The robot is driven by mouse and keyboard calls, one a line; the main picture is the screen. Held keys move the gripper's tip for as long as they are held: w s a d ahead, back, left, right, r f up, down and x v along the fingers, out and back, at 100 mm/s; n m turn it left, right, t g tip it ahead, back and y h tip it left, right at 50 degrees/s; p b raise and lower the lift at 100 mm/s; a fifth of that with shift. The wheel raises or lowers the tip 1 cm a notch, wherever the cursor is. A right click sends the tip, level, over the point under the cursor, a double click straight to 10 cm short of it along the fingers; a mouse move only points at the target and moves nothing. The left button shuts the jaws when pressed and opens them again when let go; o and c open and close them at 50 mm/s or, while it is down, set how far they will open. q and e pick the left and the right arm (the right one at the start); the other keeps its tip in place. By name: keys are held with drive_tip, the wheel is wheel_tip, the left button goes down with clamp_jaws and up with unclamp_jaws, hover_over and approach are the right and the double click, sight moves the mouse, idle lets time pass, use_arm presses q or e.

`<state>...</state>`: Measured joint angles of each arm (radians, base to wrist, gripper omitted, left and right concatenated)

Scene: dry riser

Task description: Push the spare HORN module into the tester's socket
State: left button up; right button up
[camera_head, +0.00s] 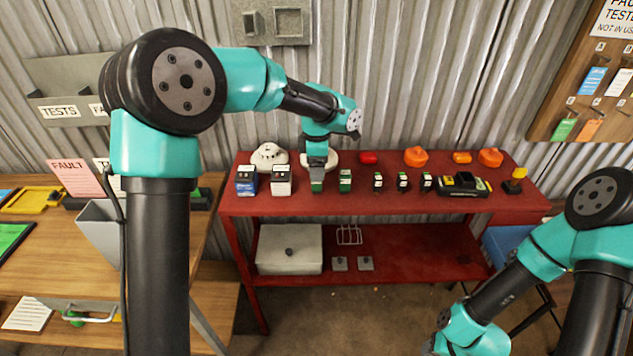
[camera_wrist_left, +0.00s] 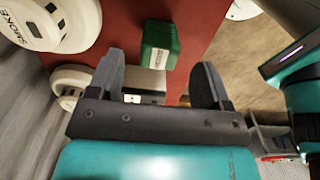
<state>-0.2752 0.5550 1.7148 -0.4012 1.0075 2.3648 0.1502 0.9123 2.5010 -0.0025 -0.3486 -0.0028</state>
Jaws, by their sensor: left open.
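Several small modules stand in a row on the red table (camera_head: 480,208). They include a blue-and-white one (camera_head: 246,181), a white one (camera_head: 281,180), a green one (camera_head: 345,181) and small black-and-green ones (camera_head: 402,181). I cannot read which is HORN. A black unit with yellow and green parts (camera_head: 463,184), possibly the tester, lies to their right; no socket can be made out. My left gripper (camera_head: 317,166) points down over another green module (camera_head: 317,186). In the left wrist view its fingers are open, with a green block (camera_wrist_left: 158,45) beyond the tips, apart from them. My right gripper is out of view.
White round detectors (camera_head: 270,155) stand behind the modules; one labelled SMOKE (camera_wrist_left: 45,22) is beside my left gripper. Red (camera_head: 368,157) and orange (camera_head: 415,156) devices line the table's back. The corrugated wall (camera_head: 400,80) rises behind. Bare red tabletop lies along the front edge.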

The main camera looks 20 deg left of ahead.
use_arm(q)
drive_tip(key=shift+f, duration=2.35)
drive_tip(key=shift+c, duration=0.4)
drive_tip(key=c, duration=0.9)
